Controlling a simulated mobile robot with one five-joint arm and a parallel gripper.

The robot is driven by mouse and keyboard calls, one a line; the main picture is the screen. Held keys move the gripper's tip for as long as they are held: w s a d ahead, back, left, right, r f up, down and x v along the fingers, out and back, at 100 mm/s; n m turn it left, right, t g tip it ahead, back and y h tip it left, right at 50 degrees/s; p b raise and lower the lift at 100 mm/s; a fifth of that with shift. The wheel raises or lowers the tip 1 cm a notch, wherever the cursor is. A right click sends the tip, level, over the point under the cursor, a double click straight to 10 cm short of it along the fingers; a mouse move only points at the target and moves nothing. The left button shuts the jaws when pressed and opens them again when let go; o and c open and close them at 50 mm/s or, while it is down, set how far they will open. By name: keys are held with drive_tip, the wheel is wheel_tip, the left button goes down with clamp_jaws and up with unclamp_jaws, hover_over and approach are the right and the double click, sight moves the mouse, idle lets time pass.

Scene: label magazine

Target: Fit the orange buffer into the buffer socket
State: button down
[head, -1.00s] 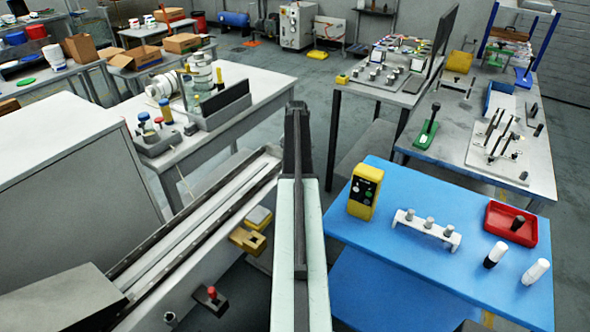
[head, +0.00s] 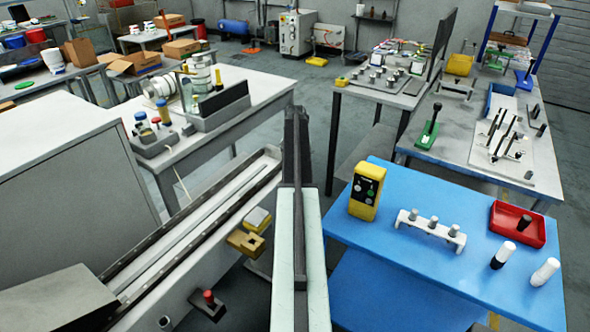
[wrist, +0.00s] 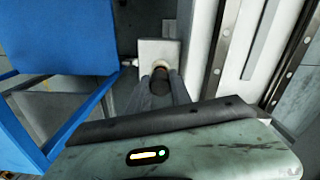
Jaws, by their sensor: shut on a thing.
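In the wrist view my gripper (wrist: 160,88) is shut on a small dark brown piece with a round end (wrist: 160,72). Its colour is dark there, and I cannot tell for sure that it is the orange buffer. A pale grey block (wrist: 150,47) lies just beyond the fingertips, with a short round stub on it. I cannot tell whether the piece touches this block. I cannot make out the buffer socket for sure. In the head view my arm reaches forward at the middle and the gripper's fingers are hidden.
A blue table (head: 400,268) is close on the right, with a yellow control box (head: 367,192), a white rack (head: 430,228) and a red tray (head: 497,232). A long grey rail (head: 200,235) runs on the left, with a yellow bracket (head: 246,243) on its side.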

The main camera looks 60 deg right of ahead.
drive_tip(key=shift+f+b, duration=0.4)
drive_tip(key=shift+f, duration=0.1)
drive_tip(key=c, duration=1.2)
unclamp_jaws()
drive_tip(key=shift+o, duration=0.2)
wheel_tip(320, 180, up, 13)
drive_tip(key=p, duration=1.3)
drive_tip(key=shift+r, duration=0.2)
drive_tip(key=shift+o, duration=0.3)
